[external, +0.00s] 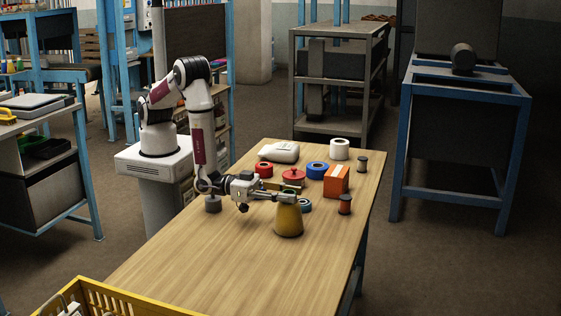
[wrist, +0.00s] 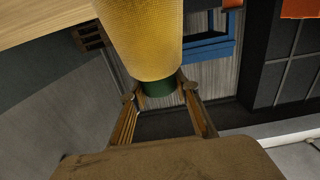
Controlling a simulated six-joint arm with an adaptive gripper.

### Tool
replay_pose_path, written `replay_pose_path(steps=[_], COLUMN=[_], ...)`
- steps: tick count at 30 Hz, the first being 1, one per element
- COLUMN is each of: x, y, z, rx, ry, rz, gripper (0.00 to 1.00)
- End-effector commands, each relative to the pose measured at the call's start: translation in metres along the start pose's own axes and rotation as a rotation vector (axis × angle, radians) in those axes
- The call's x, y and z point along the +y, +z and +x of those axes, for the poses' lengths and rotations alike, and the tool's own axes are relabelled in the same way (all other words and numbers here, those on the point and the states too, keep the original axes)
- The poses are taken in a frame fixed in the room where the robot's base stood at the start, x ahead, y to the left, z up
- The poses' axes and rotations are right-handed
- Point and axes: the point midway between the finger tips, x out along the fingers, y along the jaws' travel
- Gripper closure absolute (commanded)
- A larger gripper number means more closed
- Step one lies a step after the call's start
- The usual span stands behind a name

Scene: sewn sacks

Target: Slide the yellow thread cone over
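The yellow thread cone (external: 288,221) stands upright on the wooden table, right of my arm, with its narrow end up. In the wrist view the cone (wrist: 148,35) fills the top middle, and its dark green tip (wrist: 160,101) sits between my fingers. My gripper (external: 284,197) reaches out level at the top of the cone. In the wrist view my gripper (wrist: 160,92) has one finger on each side of the green tip, and both appear to touch it. The cone's far side is hidden.
A teal tape roll (external: 305,205) lies close behind the cone. An orange box (external: 336,181), a dark-ended spool (external: 345,205), a blue roll (external: 317,170) and a red lidded pot (external: 293,177) stand farther back. The front table (external: 200,265) is clear.

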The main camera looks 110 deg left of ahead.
Motion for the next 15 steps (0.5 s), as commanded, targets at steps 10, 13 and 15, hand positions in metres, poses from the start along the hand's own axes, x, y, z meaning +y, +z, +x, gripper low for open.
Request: replay_pose_path(steps=[10, 13, 15], x=[0.0001, 0.0001, 0.0002], y=[0.0, 0.0, 0.0001], z=[0.0001, -0.0002, -0.0015], rx=[0.0, 0.0, 0.0], ry=[0.0, 0.0, 0.0], rz=[0.0, 0.0, 0.0], gripper=[0.51, 0.51, 0.51])
